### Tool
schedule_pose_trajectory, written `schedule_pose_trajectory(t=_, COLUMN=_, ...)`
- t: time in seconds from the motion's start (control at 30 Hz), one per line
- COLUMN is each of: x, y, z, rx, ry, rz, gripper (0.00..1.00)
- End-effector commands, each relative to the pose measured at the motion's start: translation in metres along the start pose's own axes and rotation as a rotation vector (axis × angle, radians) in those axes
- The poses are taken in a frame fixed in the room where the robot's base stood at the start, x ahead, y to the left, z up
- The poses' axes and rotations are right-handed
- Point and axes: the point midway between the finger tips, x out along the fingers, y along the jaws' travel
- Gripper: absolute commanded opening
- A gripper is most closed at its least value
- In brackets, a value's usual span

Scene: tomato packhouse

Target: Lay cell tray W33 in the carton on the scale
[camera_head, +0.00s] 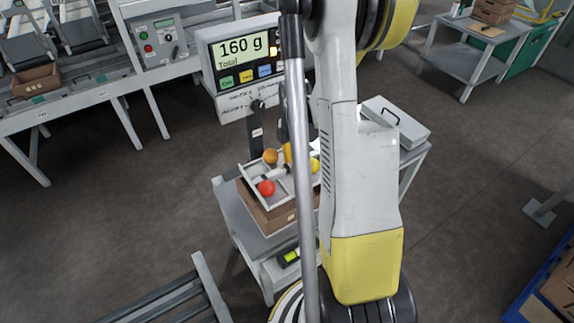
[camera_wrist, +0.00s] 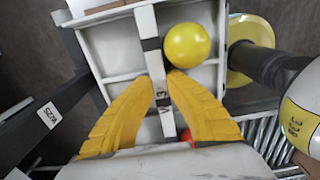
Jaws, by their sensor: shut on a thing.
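The white cell tray (camera_head: 250,176) sits at the top of the brown carton (camera_head: 268,217) on the scale; whether it rests inside or hangs just above I cannot tell. It holds an orange tomato (camera_head: 271,156), a red tomato (camera_head: 266,187) and a yellow tomato (camera_head: 315,165). My gripper (camera_head: 288,154) is shut on the tray's middle bar. In the wrist view its yellow fingers (camera_wrist: 163,76) pinch the white bar (camera_wrist: 152,52), whose label is partly covered. The yellow tomato (camera_wrist: 187,46) lies right beside the bar. My arm hides the tray's right side.
The scale display (camera_head: 243,48) reads 160 g Total behind the carton. A grey lidded box (camera_head: 395,122) stands right of my arm on the cart (camera_head: 238,214). Benches line the left back. A roller rack (camera_head: 170,300) lies at the lower left.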

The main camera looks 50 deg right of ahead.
Motion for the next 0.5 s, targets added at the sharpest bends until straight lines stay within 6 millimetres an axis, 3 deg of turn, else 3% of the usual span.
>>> schedule_pose_trajectory(t=0.5, x=0.058, y=0.001, z=-0.001, rx=-0.001, ry=0.000, rz=0.000, gripper=0.00)
